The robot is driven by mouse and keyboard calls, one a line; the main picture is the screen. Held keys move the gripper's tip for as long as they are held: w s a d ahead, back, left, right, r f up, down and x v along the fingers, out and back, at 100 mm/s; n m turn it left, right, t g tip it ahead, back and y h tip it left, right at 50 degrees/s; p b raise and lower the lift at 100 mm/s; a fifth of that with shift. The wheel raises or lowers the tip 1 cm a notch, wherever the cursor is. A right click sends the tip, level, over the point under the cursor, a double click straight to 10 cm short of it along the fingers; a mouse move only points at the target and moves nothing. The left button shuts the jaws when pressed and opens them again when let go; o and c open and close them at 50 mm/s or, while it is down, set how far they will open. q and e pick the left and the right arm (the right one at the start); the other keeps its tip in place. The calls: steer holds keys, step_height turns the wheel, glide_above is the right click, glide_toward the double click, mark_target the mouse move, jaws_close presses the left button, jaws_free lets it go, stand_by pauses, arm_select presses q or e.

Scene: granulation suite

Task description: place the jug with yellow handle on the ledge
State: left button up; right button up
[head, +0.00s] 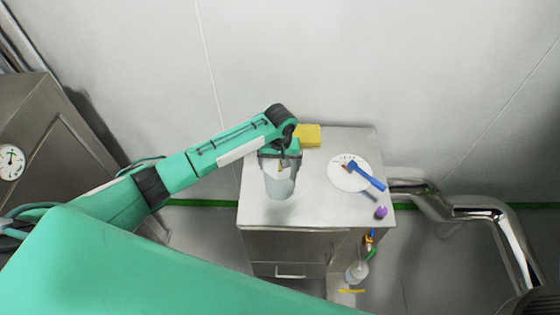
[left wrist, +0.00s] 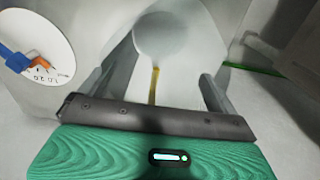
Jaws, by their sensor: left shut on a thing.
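My left gripper (head: 281,160) points down over the steel cabinet top and is shut on a pale translucent jug (head: 280,186). The jug hangs upright below the fingers; I cannot tell whether its base touches the top. In the left wrist view the jug (left wrist: 160,40) lies between the two fingers (left wrist: 158,92), with its narrow yellow handle (left wrist: 154,86) running down between them. A ledge cannot be told for certain; a small low surface with a yellow strip (head: 350,291) shows beside the cabinet's front. My right gripper is not in view.
Another clear vessel (head: 357,271) sits low at the front right. Steel pipes (head: 480,213) run along the right.

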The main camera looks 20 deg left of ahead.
arm_select(q)
steer(key=shift+f, duration=0.15)
steer(key=o, duration=0.9)
steer(key=shift+o, duration=0.2)
